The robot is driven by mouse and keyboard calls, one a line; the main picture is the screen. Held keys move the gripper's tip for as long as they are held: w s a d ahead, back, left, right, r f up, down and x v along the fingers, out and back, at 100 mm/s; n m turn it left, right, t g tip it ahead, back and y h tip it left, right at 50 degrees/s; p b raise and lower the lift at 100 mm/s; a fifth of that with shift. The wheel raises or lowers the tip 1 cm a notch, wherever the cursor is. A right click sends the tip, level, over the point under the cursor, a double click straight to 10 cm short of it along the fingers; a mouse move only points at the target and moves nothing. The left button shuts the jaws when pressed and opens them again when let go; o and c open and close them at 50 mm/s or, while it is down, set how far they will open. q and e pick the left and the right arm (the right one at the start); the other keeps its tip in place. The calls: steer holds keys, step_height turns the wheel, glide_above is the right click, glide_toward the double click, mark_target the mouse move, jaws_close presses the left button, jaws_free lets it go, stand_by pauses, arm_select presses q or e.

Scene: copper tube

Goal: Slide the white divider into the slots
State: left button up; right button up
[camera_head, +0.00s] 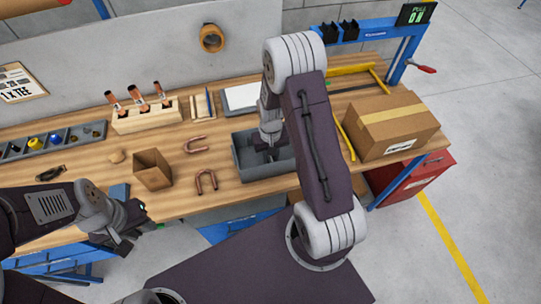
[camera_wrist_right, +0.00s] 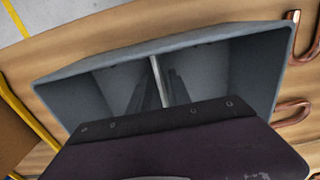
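The grey bin (camera_head: 240,163) stands on the wooden bench near its front edge; it fills much of the right wrist view (camera_wrist_right: 85,72). The white divider (camera_wrist_right: 158,80) shows there edge-on as a thin, pale strip across the bin, splitting it into left and right halves. Its near part is hidden by my gripper body, so its seating in the slots is unclear. My right gripper (camera_head: 268,151) points down into the bin, with dark fingers (camera_wrist_right: 162,88) on both sides of the divider. Whether they touch it is unclear. My left gripper (camera_head: 143,219) is at the bench front, away from the bin.
Copper U-tubes (camera_head: 206,181) and an open brown box (camera_head: 152,170) lie left of the bin. A wooden tool block (camera_head: 147,117) and white tray (camera_head: 243,97) stand behind. A cardboard box (camera_head: 392,125) and yellow frame (camera_head: 346,140) are to the right.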

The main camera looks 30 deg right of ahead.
steer(key=shift+r, duration=0.1)
step_height(320, 180, up, 9)
steer(key=shift+f+b, duration=0.1)
steer(key=shift+b, duration=0.4)
stand_by(0.6)
